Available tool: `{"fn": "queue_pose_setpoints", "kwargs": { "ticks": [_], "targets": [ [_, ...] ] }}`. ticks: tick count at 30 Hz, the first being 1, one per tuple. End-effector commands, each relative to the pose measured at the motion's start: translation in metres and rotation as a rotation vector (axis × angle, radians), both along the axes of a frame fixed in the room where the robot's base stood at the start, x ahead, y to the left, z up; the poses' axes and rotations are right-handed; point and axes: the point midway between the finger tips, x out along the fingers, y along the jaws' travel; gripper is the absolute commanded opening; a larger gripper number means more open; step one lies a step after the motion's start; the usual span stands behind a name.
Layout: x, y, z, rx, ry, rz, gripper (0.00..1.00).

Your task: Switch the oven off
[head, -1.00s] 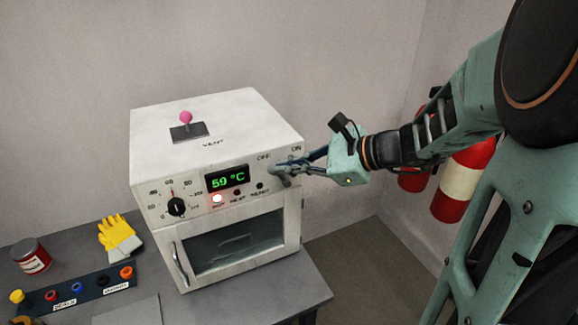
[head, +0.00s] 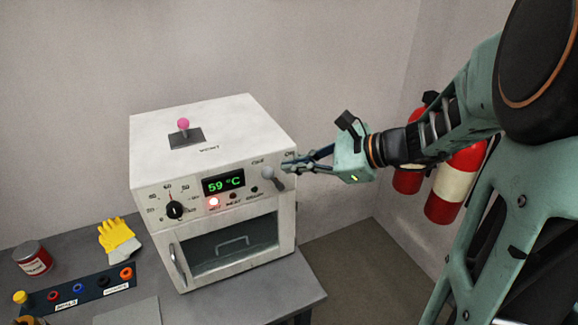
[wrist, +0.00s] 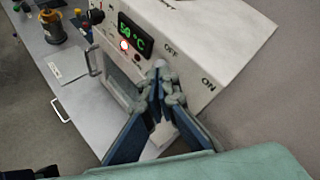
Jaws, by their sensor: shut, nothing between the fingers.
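A red lamp (head: 214,202) below the display is lit. A grey lever switch (head: 269,174) sits at the panel's right end, between the OFF and ON labels; its rounded end leans up-left, on the OFF side. My gripper (head: 288,166) is shut and empty at the panel's right edge, just right of the lever. In the wrist view the fingertips (wrist: 168,90) are close to the lever's end (wrist: 160,64); whether they touch is unclear.
A black dial (head: 175,210) is on the panel's left. A pink-knobbed vent lever (head: 183,125) is on the oven top. The glass door (head: 232,243) is shut. Fire extinguishers (head: 452,185) hang right.

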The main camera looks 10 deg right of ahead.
Motion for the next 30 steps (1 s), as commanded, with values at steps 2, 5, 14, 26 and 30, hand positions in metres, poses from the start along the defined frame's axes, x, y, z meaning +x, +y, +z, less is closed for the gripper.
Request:
{"fn": "queue_pose_setpoints", "kwargs": {
  "ticks": [2, 5, 14, 26, 30],
  "targets": [
    [0.001, -0.005, 0.007, -0.001, -0.001, -0.001, 0.0],
    [-0.012, -0.028, 0.015, -0.003, -0.004, -0.005, 0.0],
    [-0.039, -0.071, 0.038, -0.002, -0.001, -0.002, 0.0],
    [-0.047, -0.081, 0.045, 0.0, 0.0, 0.0, 0.0],
    [-0.046, -0.081, 0.044, -0.004, 0.0, -0.001, 0.0]
  ]
}}
